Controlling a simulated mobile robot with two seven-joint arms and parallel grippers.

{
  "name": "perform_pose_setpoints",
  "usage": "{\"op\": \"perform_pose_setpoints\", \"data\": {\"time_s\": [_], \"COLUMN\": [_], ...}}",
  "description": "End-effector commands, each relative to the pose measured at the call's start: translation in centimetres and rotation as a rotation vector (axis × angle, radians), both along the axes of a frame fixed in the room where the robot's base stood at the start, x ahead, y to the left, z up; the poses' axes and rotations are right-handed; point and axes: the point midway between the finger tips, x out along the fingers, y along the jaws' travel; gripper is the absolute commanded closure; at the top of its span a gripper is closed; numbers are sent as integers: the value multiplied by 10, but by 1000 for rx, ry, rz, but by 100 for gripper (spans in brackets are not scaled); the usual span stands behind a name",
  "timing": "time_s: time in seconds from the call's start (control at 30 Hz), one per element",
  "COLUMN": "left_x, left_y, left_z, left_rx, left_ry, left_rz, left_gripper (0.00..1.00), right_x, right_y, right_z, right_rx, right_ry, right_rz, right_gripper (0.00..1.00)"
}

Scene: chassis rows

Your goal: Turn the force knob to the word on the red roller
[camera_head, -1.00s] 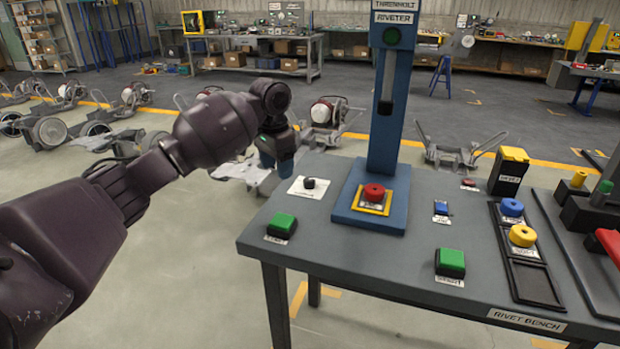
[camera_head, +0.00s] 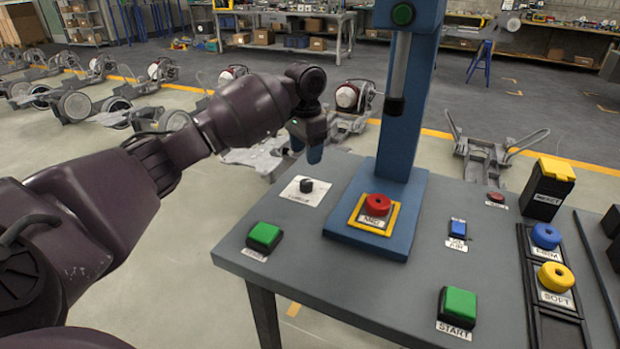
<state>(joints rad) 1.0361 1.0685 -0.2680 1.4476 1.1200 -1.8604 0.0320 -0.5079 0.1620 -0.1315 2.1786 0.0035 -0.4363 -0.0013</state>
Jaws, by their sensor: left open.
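The force knob (camera_head: 306,186) is a small black knob on a white plate on the rivet bench, left of the blue riveter post. The lettering on its plate is too small to read. The red roller (camera_head: 377,205) sits on a yellow-framed pad at the riveter's base and bears a short label that I cannot read surely. My left gripper (camera_head: 314,155) is open and empty, pointing down just above and behind the knob, apart from it. My right gripper is not in view.
Green start buttons stand at the bench's front left (camera_head: 264,237) and front right (camera_head: 459,308). The blue riveter post (camera_head: 400,120) rises right of the knob. A tray holds a blue roller (camera_head: 545,236) and a yellow roller (camera_head: 555,277) labelled SOFT. A black reject box (camera_head: 545,190) stands behind.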

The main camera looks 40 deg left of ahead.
Motion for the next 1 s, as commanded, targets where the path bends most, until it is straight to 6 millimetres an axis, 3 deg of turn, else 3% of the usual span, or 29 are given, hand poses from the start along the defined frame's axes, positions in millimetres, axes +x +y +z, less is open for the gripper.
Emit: {"op": "perform_pose_setpoints", "data": {"time_s": [0.03, 0.1, 0.4, 0.6, 0.93, 1.0], "left_x": [-1, 0, -1, 0, 0, 0], "left_y": [0, 0, 0, 0, 0, 0], "left_z": [-19, -32, -75, -85, -85, -85], "left_rx": [1, 1, 2, 1, 2, 2], "left_ry": [13, 13, 11, 4, 2, 2], "left_rz": [0, 0, 0, 0, 0, 0], "left_gripper": [39, 39, 39, 39, 39, 50], "right_x": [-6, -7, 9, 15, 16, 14], "right_y": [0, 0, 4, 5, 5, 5], "right_z": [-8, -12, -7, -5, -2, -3], "right_rx": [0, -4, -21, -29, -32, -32], "right_ry": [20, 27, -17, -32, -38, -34], "right_rz": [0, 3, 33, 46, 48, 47], "right_gripper": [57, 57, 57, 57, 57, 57]}}
